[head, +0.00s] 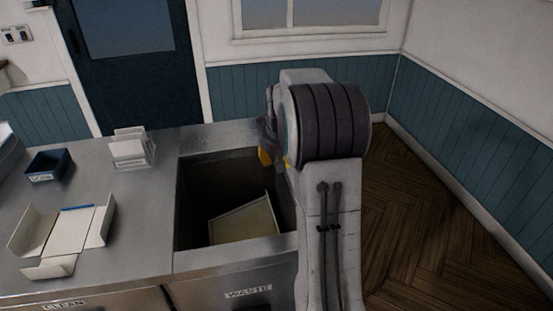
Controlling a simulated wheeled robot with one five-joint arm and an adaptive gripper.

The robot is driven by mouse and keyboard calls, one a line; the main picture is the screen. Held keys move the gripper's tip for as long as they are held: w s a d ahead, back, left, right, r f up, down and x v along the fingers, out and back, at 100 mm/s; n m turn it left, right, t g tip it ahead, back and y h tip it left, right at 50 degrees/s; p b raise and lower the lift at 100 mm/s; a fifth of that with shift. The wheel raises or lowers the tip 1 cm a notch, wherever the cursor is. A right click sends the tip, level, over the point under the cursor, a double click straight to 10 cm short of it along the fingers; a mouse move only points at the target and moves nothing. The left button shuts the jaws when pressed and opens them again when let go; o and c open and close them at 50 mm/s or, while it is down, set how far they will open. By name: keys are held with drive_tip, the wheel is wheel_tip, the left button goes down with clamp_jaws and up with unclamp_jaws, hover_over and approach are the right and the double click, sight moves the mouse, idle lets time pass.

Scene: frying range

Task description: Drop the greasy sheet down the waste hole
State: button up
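The waste hole (213,180) is a dark rectangular opening in the metal counter, above a front label reading WASTE. A pale cream sheet (243,222) shows inside the opening, tilted, with its lower part cut off by the front rim. I cannot make out grease on it. My arm stands at the right edge of the hole and covers part of it. My gripper (266,157) shows only as a small yellow and grey part beside the arm, over the hole's back right corner. Its fingertips are hidden, and I see no contact with the sheet.
An opened white carton (62,240) lies on the counter at left, above a CLEAN label (64,304). A small dark blue tray (48,166) and a clear holder with white cards (130,148) stand behind. Wooden floor (425,220) is free at right.

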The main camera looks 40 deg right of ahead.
drive_tip(key=shift+o, duration=0.7)
drive_tip(key=v, duration=1.2)
drive_tip(key=s+a+f+m+g+y, duration=0.1)
drive_tip(key=s+a+f+g, duration=0.1)
drive_tip(key=s+a+f, duration=0.6)
drive_tip(key=s+a+n+t+y, duration=0.1)
drive_tip(key=s+a+n, duration=0.3)
drive_tip(key=s+a, duration=0.8)
drive_tip(key=shift+s+a+n+t, duration=0.2)
drive_tip(key=shift+s+n+t, duration=0.15)
drive_tip(key=shift+s, duration=0.45)
